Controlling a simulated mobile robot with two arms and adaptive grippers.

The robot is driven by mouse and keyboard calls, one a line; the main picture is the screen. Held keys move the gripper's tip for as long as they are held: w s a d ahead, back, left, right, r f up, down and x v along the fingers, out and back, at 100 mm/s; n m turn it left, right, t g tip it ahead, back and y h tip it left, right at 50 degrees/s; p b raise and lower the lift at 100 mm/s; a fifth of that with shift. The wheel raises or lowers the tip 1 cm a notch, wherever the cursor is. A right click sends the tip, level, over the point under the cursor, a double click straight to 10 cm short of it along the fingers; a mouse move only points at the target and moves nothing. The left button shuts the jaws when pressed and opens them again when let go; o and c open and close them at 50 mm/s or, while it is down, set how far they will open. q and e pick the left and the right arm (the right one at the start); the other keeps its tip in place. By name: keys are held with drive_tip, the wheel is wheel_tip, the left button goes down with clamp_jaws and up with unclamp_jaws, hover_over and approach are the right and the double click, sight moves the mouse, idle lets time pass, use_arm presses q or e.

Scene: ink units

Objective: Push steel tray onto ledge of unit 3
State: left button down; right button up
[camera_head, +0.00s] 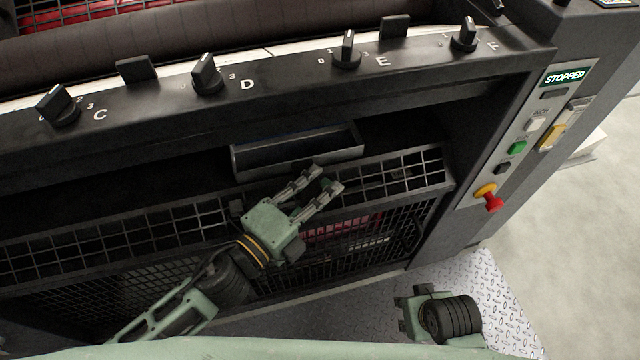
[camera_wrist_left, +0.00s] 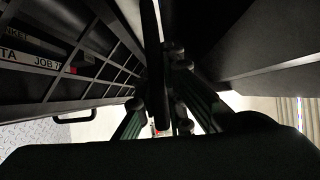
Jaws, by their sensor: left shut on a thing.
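The steel tray (camera_head: 290,158) is a long, shallow dark-grey trough. It lies under the control rail, at the upper edge of the mesh guard, slightly tilted in the picture. My left gripper (camera_head: 328,181) is at the tray's front right, its fingers pointing right. In the left wrist view a thin dark edge (camera_wrist_left: 152,50) runs between the fingers; I take it for part of the tray, but the dark picture leaves the contact unclear. The ledge is not clearly distinguishable, and no unit number is readable. The right gripper's fingers do not show, only part of my right arm.
Knobs C, D, E and F sit on the rail (camera_head: 285,80) above the tray. A mesh guard (camera_head: 130,225) runs below. At right is a panel with a red stop button (camera_head: 488,197) and a STOPPED display (camera_head: 565,76). Patterned plate floor (camera_head: 500,290) is clear at lower right.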

use_arm(q)
drive_tip(key=shift+w+a, duration=0.15)
drive_tip(key=shift+w, duration=0.2)
use_arm(e)
drive_tip(key=shift+s+f, duration=0.1)
drive_tip(key=shift+f, duration=0.15)
